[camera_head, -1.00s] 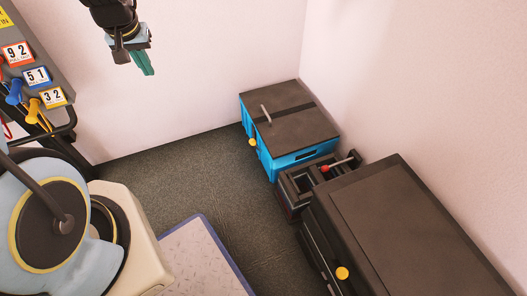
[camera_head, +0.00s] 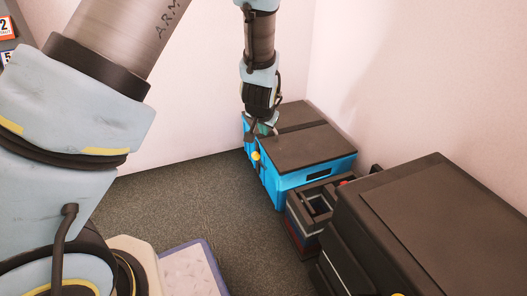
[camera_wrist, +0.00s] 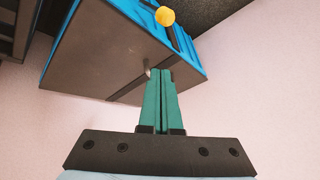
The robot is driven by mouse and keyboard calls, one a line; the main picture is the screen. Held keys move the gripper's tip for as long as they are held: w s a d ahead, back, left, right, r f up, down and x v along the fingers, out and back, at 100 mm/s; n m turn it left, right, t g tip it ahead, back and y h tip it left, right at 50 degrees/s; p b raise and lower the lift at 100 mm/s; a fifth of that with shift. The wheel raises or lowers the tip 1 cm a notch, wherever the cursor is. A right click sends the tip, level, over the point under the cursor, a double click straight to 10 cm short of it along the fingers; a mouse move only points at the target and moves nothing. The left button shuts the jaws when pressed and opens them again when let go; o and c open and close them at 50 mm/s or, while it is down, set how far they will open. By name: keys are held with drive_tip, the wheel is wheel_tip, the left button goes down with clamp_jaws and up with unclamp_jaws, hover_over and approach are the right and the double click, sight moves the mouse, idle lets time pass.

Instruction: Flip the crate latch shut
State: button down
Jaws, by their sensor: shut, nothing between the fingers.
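The crate is a blue box with a flat dark lid (camera_head: 305,150), standing against the back corner. A yellow ball knob (camera_head: 256,156) sits on its front side; it also shows in the wrist view (camera_wrist: 165,16). A short grey bar (camera_wrist: 147,72) stands at the lid's dark stripe, partly hidden by my fingers; it may be the latch. My gripper (camera_head: 266,130) is over the crate's front edge. In the wrist view its green fingers (camera_wrist: 159,72) are together and empty, tips close beside the grey bar. I cannot tell whether they touch it.
A small dark open bin (camera_head: 318,205) stands in front of the crate, beside a large dark cabinet (camera_head: 440,215) at the right. White walls (camera_head: 350,60) rise close behind the crate.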

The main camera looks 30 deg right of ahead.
drive_tip(key=b, duration=0.5)
hover_over(260, 162)
drive_tip(key=w+d, duration=0.4)
wheel_tip(260, 162, down, 8)
drive_tip(key=shift+s+a+f, duration=0.1)
drive_tip(key=shift+f, duration=0.1)
drive_tip(key=a+b, duration=0.1)
drive_tip(key=s+a, duration=0.1)
drive_tip(key=s+a+b, duration=0.1)
drive_tip(key=shift+s+f+b, duration=0.1)
drive_tip(key=shift+f+b, duration=0.2)
drive_tip(key=shift+b, duration=0.05)
drive_tip(key=shift+s+r+p, duration=0.1)
drive_tip(key=shift+r+p, duration=0.05)
drive_tip(key=shift+p, duration=0.15)
drive_tip(key=shift+s+a+r+p, duration=0.2)
drive_tip(key=shift+s+p, duration=0.3)
drive_tip(key=shift+p, duration=0.6)
drive_tip(key=shift+s+f+p, duration=0.25)
drive_tip(key=shift+s+p, duration=0.35)
drive_tip(key=shift+p, duration=0.1)
